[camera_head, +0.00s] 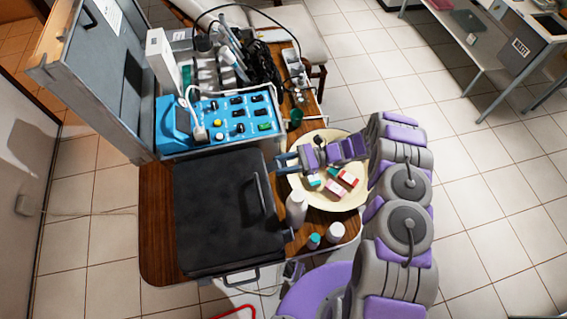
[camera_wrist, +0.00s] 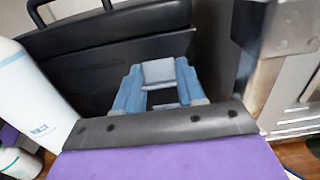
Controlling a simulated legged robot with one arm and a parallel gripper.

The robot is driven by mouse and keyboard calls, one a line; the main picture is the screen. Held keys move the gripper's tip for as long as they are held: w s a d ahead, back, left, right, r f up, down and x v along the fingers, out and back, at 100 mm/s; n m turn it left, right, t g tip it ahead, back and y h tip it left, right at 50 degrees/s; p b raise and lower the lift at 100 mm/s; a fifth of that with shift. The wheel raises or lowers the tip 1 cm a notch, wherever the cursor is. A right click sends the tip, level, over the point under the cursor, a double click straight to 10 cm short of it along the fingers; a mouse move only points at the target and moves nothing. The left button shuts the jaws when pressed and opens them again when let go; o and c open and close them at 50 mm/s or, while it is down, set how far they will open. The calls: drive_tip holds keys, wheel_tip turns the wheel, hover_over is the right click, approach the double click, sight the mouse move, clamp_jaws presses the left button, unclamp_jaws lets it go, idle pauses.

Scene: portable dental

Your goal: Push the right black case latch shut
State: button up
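The black case (camera_head: 215,205) lies closed on the wooden table, its handle (camera_head: 262,195) along the right side. My gripper (camera_head: 280,163) is at the upper right corner of the case, its two blue fingers apart and pointing left at the case side. In the wrist view the case (camera_wrist: 110,55) fills the back, with its handle (camera_wrist: 68,12) at upper left. My gripper (camera_wrist: 158,85) shows its fingers spread around a light grey piece (camera_wrist: 158,72) that looks like the right latch. Whether the fingers touch it, and how far the latch stands open, I cannot tell.
A round cream tray (camera_head: 300,190) with small boxes lies under my gripper. A white bottle (camera_head: 296,208) stands close by, large at left in the wrist view (camera_wrist: 35,95). A blue control unit (camera_head: 220,120) stands behind the case. Small jars (camera_head: 335,232) stand at the table's front.

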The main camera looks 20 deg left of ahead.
sight(277, 163)
clamp_jaws()
drive_tip(key=shift+r, duration=0.1)
drive_tip(key=shift+a+r+t+h+p, duration=0.15)
drive_tip(key=shift+r+t+h+p, duration=0.7)
drive_tip(key=shift+p, duration=0.3)
drive_tip(key=shift+s+a+r+t+h+p, duration=0.15)
drive_tip(key=shift+r+t+h+p, duration=0.15)
drive_tip(key=shift+h+p, duration=0.5)
drive_tip(key=shift+s+a+r+t+h+p, duration=0.1)
drive_tip(key=shift+a+r+t+h+p, duration=0.1)
drive_tip(key=shift+t+h+p, duration=0.25)
drive_tip(key=shift+a+r+t+h+p, duration=0.1)
drive_tip(key=shift+r+t+h+p, duration=0.15)
drive_tip(key=shift+h, duration=0.25)
drive_tip(key=shift+s+a+r+t+h+p, duration=0.1)
drive_tip(key=shift+a+t+h+p, duration=0.05)
drive_tip(key=shift+t+h+p, duration=0.35)
drive_tip(key=shift+s+a+r+t+h+p, duration=0.15)
drive_tip(key=shift+h+p, duration=0.15)
drive_tip(key=shift+h, duration=0.3)
